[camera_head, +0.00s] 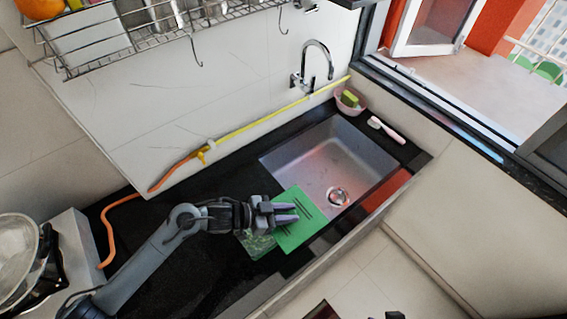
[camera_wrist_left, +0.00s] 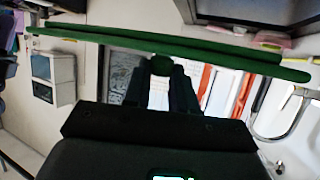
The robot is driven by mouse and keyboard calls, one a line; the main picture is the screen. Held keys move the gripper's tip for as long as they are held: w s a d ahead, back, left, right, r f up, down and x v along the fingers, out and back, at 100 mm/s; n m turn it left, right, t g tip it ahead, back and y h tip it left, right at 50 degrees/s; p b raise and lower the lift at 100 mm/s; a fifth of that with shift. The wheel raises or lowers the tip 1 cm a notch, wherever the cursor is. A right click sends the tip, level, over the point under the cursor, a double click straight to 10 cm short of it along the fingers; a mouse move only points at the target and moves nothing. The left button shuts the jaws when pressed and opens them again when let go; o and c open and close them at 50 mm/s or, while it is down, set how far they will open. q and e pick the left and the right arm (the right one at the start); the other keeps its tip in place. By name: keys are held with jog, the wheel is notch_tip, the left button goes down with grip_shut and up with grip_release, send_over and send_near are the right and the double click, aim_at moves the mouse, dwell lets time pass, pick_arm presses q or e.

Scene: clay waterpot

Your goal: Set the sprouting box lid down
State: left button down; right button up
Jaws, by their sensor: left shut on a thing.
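The green sprouting box lid (camera_head: 298,228) is a flat plate with dark slots, above the black counter by the sink's near-left corner. My left gripper (camera_head: 287,212) is shut on it. In the left wrist view the lid (camera_wrist_left: 230,58) shows edge-on, a green knob between the fingers (camera_wrist_left: 160,72). A see-through greenish box (camera_head: 257,245) shows partly behind the lid, on the counter; the lid hides the rest. I cannot tell the gap between lid and box. A small dark part at the bottom edge may be my right gripper (camera_head: 394,316).
A steel sink (camera_head: 330,160) with a tap (camera_head: 318,62) lies right of the lid. A pink bowl with a sponge (camera_head: 350,100) and a brush (camera_head: 386,130) sit behind it. An orange-yellow hose (camera_head: 120,203) runs along the wall.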

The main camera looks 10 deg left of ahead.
aim_at(292, 228)
pick_arm(q)
jog(key=shift+s+d+f, duration=0.1)
jog(key=shift+s+d, duration=0.05)
jog(key=shift+d, duration=0.1)
jog(key=s+f, duration=0.2)
jog(key=s, duration=0.1)
jog(key=shift+d+f, duration=0.25)
jog(key=shift+d, duration=0.1)
jog(key=shift+n+t, duration=0.4)
jog(key=w+a+r+n+t+y, duration=0.1)
jog(key=n, duration=0.1)
jog(key=w+a+r+n+t+y, duration=0.1)
jog(key=w+a+n+t+y, duration=0.2)
jog(key=a+n+t+y, duration=0.1)
jog(key=shift+w+a+r, duration=0.2)
jog(key=shift+w+r, duration=0.2)
jog(key=w+a+r+n+t+y, duration=0.25)
jog(key=a+n+y, duration=0.4)
jog(key=a, duration=0.55)
jog(key=s+r+p, duration=0.4)
jog(key=r+p, duration=0.5)
jog(key=p, duration=0.1)
jog(key=s+r+p, duration=0.5)
jog(key=r+p, duration=0.3)
jog(key=p, duration=0.2)
jog(key=shift+s+r+y+p, duration=0.15)
jog(key=shift+r+y+p, duration=0.2)
jog(key=shift+r+y, duration=0.1)
jog(key=shift+d, duration=0.1)
